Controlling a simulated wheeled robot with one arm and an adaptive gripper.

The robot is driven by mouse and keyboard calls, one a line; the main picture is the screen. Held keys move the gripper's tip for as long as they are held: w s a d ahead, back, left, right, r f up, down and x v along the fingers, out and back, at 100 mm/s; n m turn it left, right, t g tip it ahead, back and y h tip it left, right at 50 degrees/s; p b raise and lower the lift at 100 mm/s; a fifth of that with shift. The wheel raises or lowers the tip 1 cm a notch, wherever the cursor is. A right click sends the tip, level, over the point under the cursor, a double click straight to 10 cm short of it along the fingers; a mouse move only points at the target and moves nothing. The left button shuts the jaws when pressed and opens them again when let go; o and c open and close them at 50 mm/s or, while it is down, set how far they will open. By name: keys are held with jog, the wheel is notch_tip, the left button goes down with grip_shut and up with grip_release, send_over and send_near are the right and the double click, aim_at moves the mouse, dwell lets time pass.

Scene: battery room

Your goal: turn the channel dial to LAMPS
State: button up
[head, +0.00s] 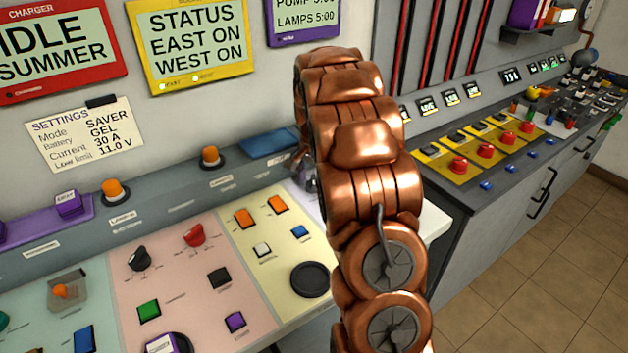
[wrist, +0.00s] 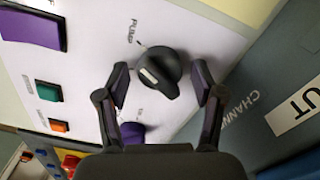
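In the wrist view, a black round dial (wrist: 160,70) with a white mark on its left side sits on a pale panel. The word PUMP (wrist: 132,32) is printed at its upper left, with a short tick by the dial. CHANNEL lettering (wrist: 238,106) shows on the grey strip to the right. My gripper (wrist: 161,78) is open, one finger on each side of the dial, with a visible gap at both. A LAMPS label at the dial is not readable. In the head view my copper arm hides the gripper and the dial.
A purple knob (wrist: 132,131) stands just below the dial, near the left finger. A green button (wrist: 48,92), an orange button (wrist: 59,126) and a purple block (wrist: 30,30) lie left. In the head view, a pink panel (head: 180,275) with knobs and buttons lies left of my arm.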

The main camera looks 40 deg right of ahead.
jog(key=c, duration=1)
jog(key=shift+o, duration=0.2)
jog(key=shift+f+n+b, duration=0.1)
jog(key=shift+n+b, duration=0.8)
jog(key=n+b, duration=0.2)
jog(key=n, duration=0.1)
jog(key=shift+f+n, duration=0.15)
jog(key=shift+n, duration=0.15)
jog(key=n+b, duration=0.2)
jog(key=n, duration=0.1)
jog(key=shift+r+n+b, duration=0.2)
jog(key=shift+n+b, duration=0.1)
jog(key=shift+n, duration=1.4)
